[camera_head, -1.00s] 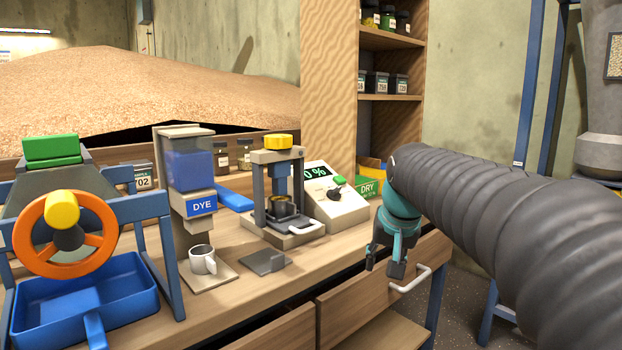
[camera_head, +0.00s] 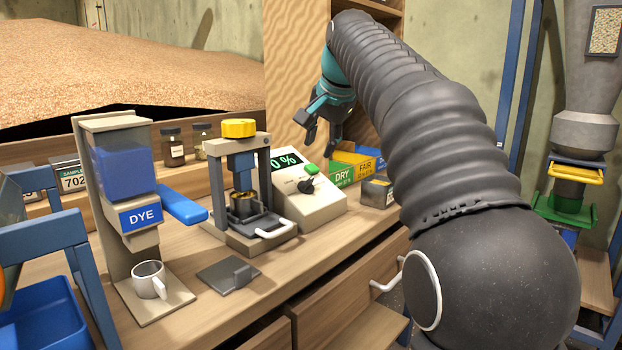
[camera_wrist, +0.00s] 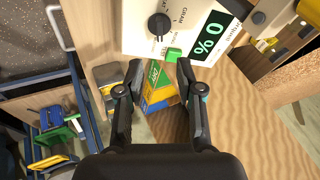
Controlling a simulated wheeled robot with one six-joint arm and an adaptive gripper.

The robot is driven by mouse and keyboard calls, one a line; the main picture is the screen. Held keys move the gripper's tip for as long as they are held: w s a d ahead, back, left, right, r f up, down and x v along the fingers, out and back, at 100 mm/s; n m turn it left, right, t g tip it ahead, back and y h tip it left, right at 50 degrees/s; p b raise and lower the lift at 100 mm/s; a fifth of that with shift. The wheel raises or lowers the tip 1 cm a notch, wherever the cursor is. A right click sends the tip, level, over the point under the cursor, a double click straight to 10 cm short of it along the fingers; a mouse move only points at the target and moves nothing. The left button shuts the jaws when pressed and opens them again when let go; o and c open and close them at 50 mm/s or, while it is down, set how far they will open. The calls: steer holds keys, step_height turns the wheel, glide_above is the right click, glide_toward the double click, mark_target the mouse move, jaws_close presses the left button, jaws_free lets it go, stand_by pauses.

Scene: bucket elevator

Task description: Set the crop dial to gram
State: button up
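The crop dial (camera_head: 306,185) is a black knob on the sloped face of a cream meter (camera_head: 318,208), on the bench right of the press. In the wrist view the dial (camera_wrist: 159,24) shows at the top, with the word GRAM beside it. Its exact pointer setting is hard to read. A green button (camera_wrist: 173,54) and a display reading 0 % (camera_wrist: 209,38) are on the same face. My gripper (camera_head: 322,138) is above and slightly right of the meter, clear of the dial. In the wrist view its fingers (camera_wrist: 158,83) are apart with nothing between them.
A press with a yellow cap (camera_head: 239,128) stands left of the meter. Green DRY and yellow FAIR boxes (camera_head: 344,174) and a small grey tin (camera_head: 377,192) stand to its right. A dye dispenser (camera_head: 125,175) and white mug (camera_head: 149,280) are further left.

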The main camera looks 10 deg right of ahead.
mark_target(309, 180)
steer(key=b+x, duration=0.1)
steer(key=x, duration=1.1)
steer(key=shift+f, duration=0.2)
jaws_close()
